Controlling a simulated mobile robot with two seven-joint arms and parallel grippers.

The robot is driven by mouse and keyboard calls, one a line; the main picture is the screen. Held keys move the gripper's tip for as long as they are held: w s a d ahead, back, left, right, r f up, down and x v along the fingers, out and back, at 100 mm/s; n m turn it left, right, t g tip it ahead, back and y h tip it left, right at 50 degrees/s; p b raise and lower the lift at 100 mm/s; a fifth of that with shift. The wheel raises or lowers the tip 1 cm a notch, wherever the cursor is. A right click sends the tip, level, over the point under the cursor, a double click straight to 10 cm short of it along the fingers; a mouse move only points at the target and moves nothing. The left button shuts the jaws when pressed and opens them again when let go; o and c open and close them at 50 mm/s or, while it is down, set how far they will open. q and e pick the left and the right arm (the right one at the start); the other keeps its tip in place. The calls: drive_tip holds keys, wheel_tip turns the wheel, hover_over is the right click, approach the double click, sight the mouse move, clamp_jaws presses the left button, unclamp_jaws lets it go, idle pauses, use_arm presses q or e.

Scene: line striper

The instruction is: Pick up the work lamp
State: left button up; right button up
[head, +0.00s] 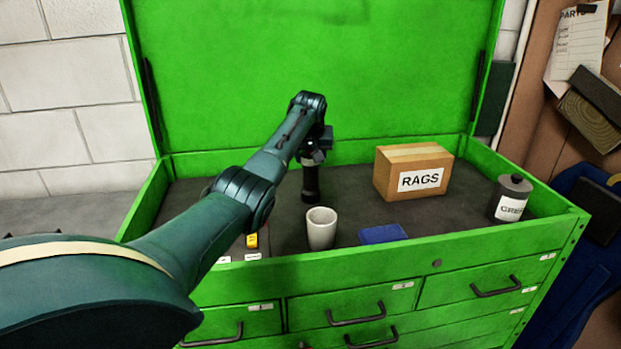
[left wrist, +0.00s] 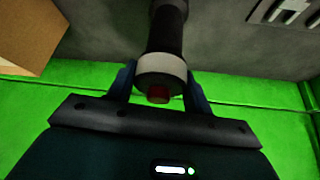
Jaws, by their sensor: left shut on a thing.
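The work lamp (head: 311,183) is a dark cylinder, upright inside the open top of the green tool chest. In the left wrist view the lamp (left wrist: 165,30) shows a black body, a pale grey collar and a red end. My left gripper (head: 313,154) is at the lamp's upper end, partly hidden by my own arm. In the left wrist view my left gripper (left wrist: 161,80) has its blue fingers on both sides of the collar, shut on it. I cannot tell whether the lamp's lower end touches the chest floor. My right gripper is not in view.
A pale cup (head: 321,229) stands just in front of the lamp, with a blue item (head: 382,234) to its right. A cardboard RAGS box (head: 413,171) and a grey labelled can (head: 510,198) stand further right. The green raised lid (head: 310,70) rises behind. A yellow item (head: 252,241) lies front left.

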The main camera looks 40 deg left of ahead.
use_arm(q)
drive_tip(key=c, duration=0.7)
drive_tip(key=shift+r, duration=0.1)
